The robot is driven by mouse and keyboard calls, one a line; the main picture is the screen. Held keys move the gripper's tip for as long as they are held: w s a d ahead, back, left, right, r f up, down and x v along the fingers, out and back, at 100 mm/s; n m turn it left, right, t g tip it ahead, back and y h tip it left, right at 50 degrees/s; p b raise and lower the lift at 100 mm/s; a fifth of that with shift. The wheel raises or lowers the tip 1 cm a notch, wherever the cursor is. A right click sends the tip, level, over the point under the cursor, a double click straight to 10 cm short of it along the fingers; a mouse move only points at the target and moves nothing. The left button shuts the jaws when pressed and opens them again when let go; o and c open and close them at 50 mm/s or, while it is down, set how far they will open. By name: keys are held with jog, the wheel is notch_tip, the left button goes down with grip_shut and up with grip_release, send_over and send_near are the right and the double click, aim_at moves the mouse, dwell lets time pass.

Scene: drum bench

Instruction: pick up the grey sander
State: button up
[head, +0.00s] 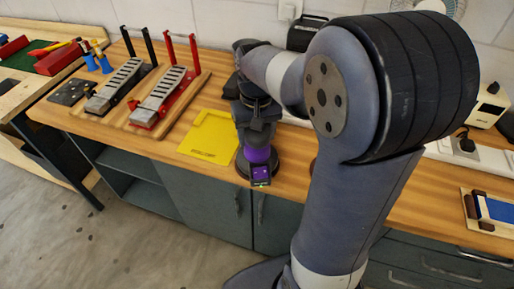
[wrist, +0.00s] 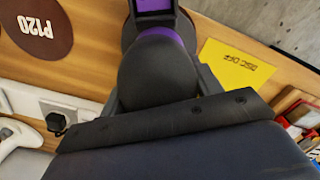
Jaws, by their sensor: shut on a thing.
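The sander (head: 258,158), dark grey to black with a purple band and a small purple display, is upright at the front edge of the wooden bench, right of the yellow sheet. My gripper (head: 259,112) comes down over its top and is shut on it. In the wrist view, the sander's rounded dark body (wrist: 157,72) sits between the fingers of my gripper (wrist: 160,98), with purple beyond it. I cannot tell whether its round base touches the bench.
A yellow sheet (head: 210,136) lies left of the sander. Two pedal-like metal units (head: 160,95) stand farther left. A brown P120 disc (wrist: 36,26) lies on the bench. A power strip (head: 466,151) runs along the back right. Cabinets (head: 215,205) are below.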

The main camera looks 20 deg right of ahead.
jog(key=c, duration=0.4)
jog(key=shift+w+r, duration=0.1)
jog(key=shift+r, duration=0.05)
jog(key=shift+c, duration=0.8)
